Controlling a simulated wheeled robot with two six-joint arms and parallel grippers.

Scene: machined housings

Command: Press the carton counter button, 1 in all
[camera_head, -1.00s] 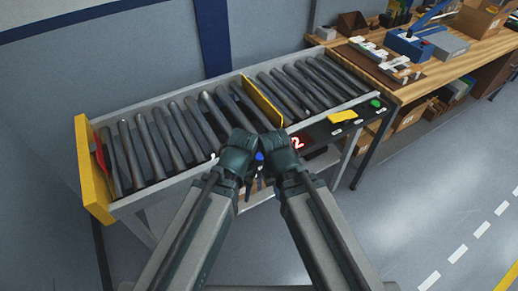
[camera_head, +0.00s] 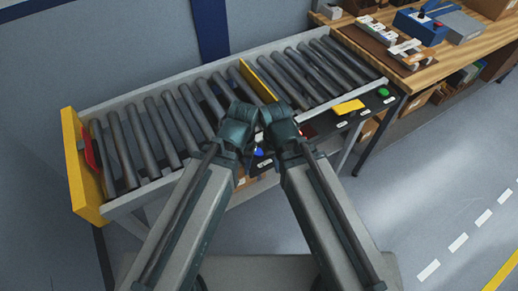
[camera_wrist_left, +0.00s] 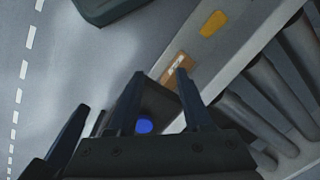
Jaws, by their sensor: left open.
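A blue button (camera_head: 259,152) shows between my two forearms at the conveyor's front edge. In the left wrist view the blue button (camera_wrist_left: 144,126) sits on a dark panel, partly framed by dark fingers. My left gripper (camera_wrist_left: 131,90) is open and empty over the panel; I cannot tell whether it touches the button. A green button (camera_head: 383,92) is at the panel's right end. A red display (camera_head: 308,131) is mostly hidden by my right arm. My right gripper's fingers are hidden in the head view. Any label beside the blue button is unreadable.
The roller conveyor (camera_head: 150,139) has a yellow end plate (camera_head: 81,165) and a yellow divider (camera_head: 258,81). A yellow piece (camera_head: 348,107) lies on the panel. A wooden bench (camera_head: 456,49) with boxes and tools stands at the right. The floor at the lower right is clear.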

